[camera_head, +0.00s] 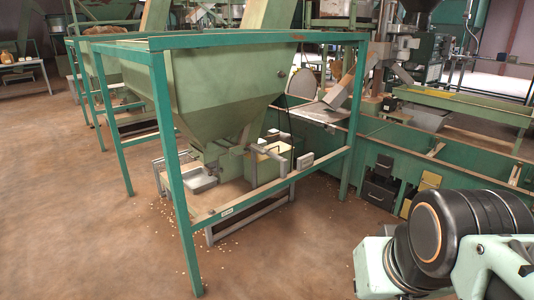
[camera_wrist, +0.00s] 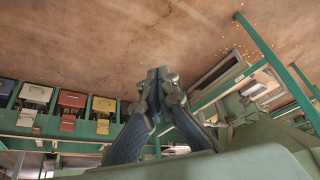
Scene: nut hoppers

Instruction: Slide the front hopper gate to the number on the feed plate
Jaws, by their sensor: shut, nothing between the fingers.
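The front hopper (camera_head: 225,85) is a pale green funnel hung in a teal frame at left of centre in the head view. Its outlet and gate parts (camera_head: 230,160) sit below it, with rods and small handles; the exact gate position cannot be told. A small pale label (camera_head: 226,212) is on the frame's low front rail; its writing is too small to read, and I cannot tell which part is the feed plate. My gripper (camera_wrist: 158,75) is shut and empty in the wrist view, apart from the hopper's outlet parts (camera_wrist: 254,90) at right.
My arm fills the head view's lower right. The teal frame's front leg (camera_head: 178,180) and low rail (camera_head: 270,188) stand around the outlet. A long green machine (camera_head: 450,190) runs along the right. Brown floor is open at front, with scattered nuts. Coloured bins (camera_wrist: 70,105) show at left in the wrist view.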

